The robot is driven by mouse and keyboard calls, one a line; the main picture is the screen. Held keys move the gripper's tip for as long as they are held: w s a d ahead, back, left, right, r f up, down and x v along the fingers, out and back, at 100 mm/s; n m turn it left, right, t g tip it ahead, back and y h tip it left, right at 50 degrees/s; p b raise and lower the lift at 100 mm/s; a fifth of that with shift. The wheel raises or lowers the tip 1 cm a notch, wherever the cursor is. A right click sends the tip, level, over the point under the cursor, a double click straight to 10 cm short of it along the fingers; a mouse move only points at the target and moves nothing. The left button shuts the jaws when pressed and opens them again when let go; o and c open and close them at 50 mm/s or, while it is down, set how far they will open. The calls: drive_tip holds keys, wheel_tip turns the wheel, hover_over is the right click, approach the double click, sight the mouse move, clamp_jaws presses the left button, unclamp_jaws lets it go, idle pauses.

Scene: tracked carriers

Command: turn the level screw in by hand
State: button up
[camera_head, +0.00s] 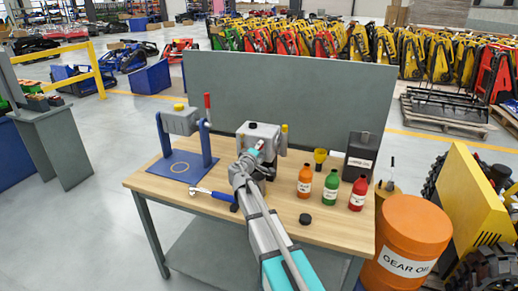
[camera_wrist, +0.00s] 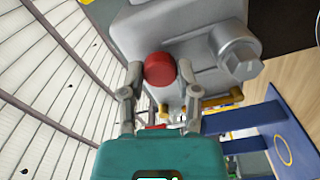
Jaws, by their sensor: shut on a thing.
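A grey gear housing (camera_head: 262,131) stands on the wooden workbench, and its near face fills the top of the wrist view (camera_wrist: 195,28). A red round screw head (camera_wrist: 159,68), which I take for the level screw, sits at the housing's face. My gripper (camera_wrist: 160,76) has one finger on each side of the red head and is shut on it. In the head view my gripper (camera_head: 257,151) is at the near side of the housing and largely hides that face. How deep the screw sits cannot be seen.
A grey hex plug (camera_wrist: 240,60) sticks out right of the screw.

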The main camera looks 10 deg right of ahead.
drive_tip(key=m, duration=0.3)
drive_tip(key=shift+m, duration=2.2)
drive_tip(key=o, duration=0.9)
drive_tip(key=shift+o, duration=0.2)
drive_tip(key=n, duration=0.3)
drive_tip(key=shift+n, duration=0.3)
drive_tip(key=n, duration=0.3)
drive_tip(key=shift+n, duration=1.6)
